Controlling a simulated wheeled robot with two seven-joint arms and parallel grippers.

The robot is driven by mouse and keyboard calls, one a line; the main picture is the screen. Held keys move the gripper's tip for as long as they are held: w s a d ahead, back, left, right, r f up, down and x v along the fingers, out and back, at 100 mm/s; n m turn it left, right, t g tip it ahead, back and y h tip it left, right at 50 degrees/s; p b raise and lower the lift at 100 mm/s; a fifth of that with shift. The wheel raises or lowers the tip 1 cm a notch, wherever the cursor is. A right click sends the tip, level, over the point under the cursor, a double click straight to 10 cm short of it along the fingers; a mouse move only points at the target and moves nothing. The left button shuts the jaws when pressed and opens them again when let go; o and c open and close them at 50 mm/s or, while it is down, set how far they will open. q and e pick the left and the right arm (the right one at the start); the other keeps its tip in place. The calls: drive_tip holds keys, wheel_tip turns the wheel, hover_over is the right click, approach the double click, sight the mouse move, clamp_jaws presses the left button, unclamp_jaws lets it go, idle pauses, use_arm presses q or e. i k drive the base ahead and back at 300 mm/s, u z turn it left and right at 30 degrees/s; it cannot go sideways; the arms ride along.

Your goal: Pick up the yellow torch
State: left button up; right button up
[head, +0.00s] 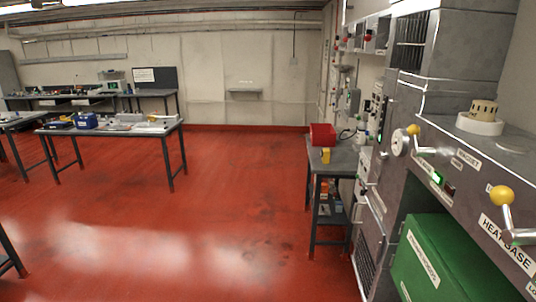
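A small yellow object (326,155) stands at the front left edge of the narrow grey side table (340,160), in front of a red box (322,134). It looks like the yellow torch, but it is too small and far off to be sure. Neither of my grippers is in view.
A large grey machine with yellow-knobbed levers (502,195) and a green cabinet (440,260) fill the near right. Work tables with tools (110,126) stand at the left, and a bench (150,94) stands by the back wall. The red floor (220,190) between is clear.

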sight(326, 153)
drive_tip(key=u, duration=0.2)
drive_tip(key=i, duration=2)
drive_tip(key=z, duration=0.5)
drive_tip(key=i, duration=1.85)
drive_tip(key=z, duration=0.45)
